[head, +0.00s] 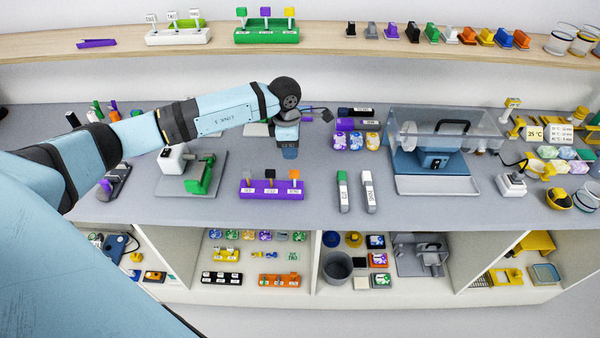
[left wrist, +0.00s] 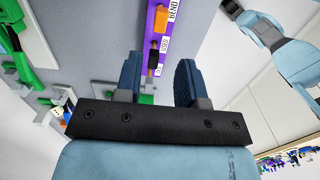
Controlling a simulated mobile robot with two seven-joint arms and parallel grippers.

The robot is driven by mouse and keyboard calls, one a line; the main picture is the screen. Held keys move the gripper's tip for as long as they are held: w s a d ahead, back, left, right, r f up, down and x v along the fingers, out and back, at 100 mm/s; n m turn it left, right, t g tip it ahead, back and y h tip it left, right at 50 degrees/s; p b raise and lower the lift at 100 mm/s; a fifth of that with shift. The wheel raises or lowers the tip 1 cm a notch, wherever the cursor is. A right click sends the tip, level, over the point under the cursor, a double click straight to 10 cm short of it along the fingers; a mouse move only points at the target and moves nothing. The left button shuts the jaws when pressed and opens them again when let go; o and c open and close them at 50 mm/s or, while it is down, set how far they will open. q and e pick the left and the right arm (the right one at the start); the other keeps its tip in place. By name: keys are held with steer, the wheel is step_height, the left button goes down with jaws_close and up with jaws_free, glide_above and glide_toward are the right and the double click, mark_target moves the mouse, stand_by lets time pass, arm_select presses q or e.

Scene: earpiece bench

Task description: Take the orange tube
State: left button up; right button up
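A purple rack (head: 270,190) lies on the grey bench, with three small labelled pieces standing in it: one grey, one black and one orange (head: 294,176). The orange piece also shows in the left wrist view (left wrist: 160,16), at the label that reads BEND. Another orange upright item (head: 114,113) stands at the far left beside green and dark ones. I cannot tell which of these is the orange tube. My left gripper (head: 290,153) points down above the bench, behind the rack. Its two fingers (left wrist: 158,76) are apart with nothing held between them. My right gripper is not in view.
A green clamp device (head: 205,175) stands left of the rack. Two labelled bottles (head: 343,190) lie to its right. A clear-lidded machine (head: 437,160) stands further right. Bench between rack and bottles is clear. A shelf (head: 330,48) runs along the back.

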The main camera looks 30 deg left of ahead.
mark_target(294, 171)
arm_select(q)
steer(key=shift+f, duration=0.5)
steer(key=f+b, duration=0.1)
steer(key=f, duration=0.1)
steer(key=f+b, duration=0.1)
steer(key=f, duration=0.2)
steer(key=f+b, duration=0.2)
steer(key=shift+w+d+f, duration=0.15)
steer(key=shift+w+d, duration=0.05)
steer(key=shift+d, duration=0.15)
steer(key=shift+f+b, duration=0.35)
steer(key=shift+f, duration=0.15)
jaws_close()
steer(key=shift+r, duration=0.15)
steer(key=shift+r+p, duration=0.6)
steer(key=shift+r, duration=0.85)
